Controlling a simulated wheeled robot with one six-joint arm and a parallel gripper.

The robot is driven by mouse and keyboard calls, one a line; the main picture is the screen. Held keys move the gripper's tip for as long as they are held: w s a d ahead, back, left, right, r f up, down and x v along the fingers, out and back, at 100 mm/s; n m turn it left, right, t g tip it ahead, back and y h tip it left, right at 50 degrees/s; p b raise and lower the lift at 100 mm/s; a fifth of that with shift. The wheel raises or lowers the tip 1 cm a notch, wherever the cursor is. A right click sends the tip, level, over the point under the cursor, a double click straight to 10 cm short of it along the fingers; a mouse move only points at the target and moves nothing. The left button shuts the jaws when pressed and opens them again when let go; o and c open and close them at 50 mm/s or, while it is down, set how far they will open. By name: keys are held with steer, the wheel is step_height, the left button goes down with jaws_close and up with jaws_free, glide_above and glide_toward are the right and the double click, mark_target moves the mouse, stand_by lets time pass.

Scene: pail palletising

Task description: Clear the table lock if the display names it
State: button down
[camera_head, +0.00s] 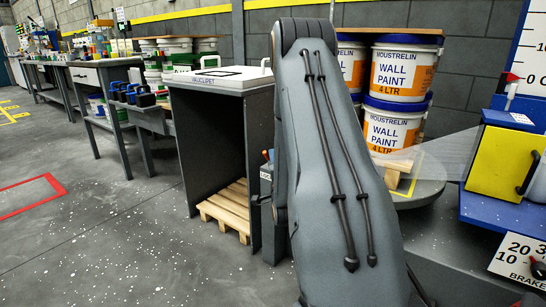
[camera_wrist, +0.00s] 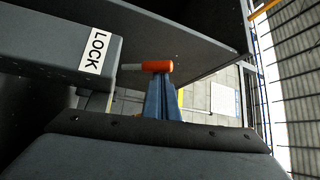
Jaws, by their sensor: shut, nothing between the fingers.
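A dark grey housing with a white LOCK label (camera_wrist: 95,50) fills the upper left of the wrist view. A lever with an orange-red grip (camera_wrist: 157,67) lies sideways to the right of the label, on a pale shaft. My gripper (camera_wrist: 163,84) has blue fingers shut together, their tips at the orange grip; I cannot tell whether they touch it. In the head view my arm hides most of the lock housing (camera_head: 266,185). The round grey table (camera_head: 425,190) carries stacked wall paint pails (camera_head: 395,127) on a wooden board. No readable display naming a fault is in view.
A grey cabinet (camera_head: 220,85) with a pallet (camera_head: 228,208) inside stands left of my arm. At right are a yellow panel (camera_head: 503,160) on a blue unit and a BRAKE dial plate (camera_head: 520,262). Clear film stretches beside the pails. The floor at left is open.

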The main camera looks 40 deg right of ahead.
stand_by(0.4)
steer(key=s+f+p, duration=0.2)
steer(key=s+p, duration=0.2)
steer(key=s, duration=0.5)
steer(key=shift+s+a, duration=0.15)
steer(key=shift+a, duration=0.05)
steer(key=shift+f, duration=0.1)
stand_by(0.3)
